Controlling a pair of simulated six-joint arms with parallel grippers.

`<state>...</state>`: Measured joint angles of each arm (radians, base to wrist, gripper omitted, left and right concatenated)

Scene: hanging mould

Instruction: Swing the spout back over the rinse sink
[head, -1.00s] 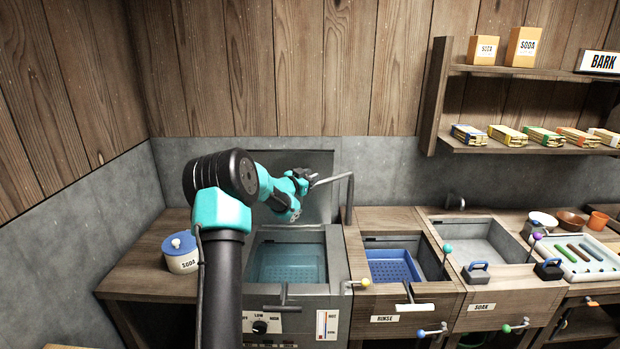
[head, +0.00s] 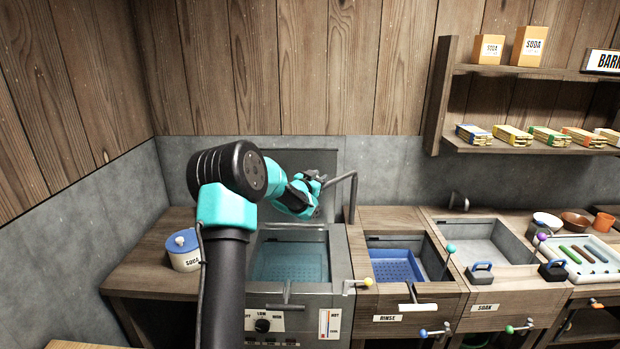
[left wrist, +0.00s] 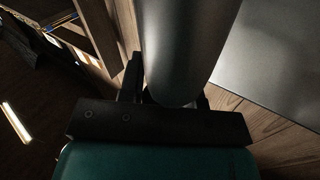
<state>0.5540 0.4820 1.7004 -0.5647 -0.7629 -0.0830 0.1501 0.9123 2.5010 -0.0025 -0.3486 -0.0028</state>
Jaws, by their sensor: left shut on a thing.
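The spout (head: 342,181) is a grey bent pipe. Its upright post stands behind the counter, between the steel heated tank and the rinse sink, and its arm points left, above the back right of the tank. My left gripper (head: 321,183) is shut on the spout's free end. In the left wrist view the grey pipe (left wrist: 185,50) fills the space between the fingers. The rinse sink (head: 430,262), labelled RINSE, is right of the tank and holds a blue perforated basket (head: 393,266). My right gripper is not in view.
The steel tank (head: 340,262) holds water, and its raised lid (head: 325,160) stands behind my gripper. A soda jar (head: 184,252) sits at left. The soak sink (head: 482,240) is further right. The space above the rinse sink is clear.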

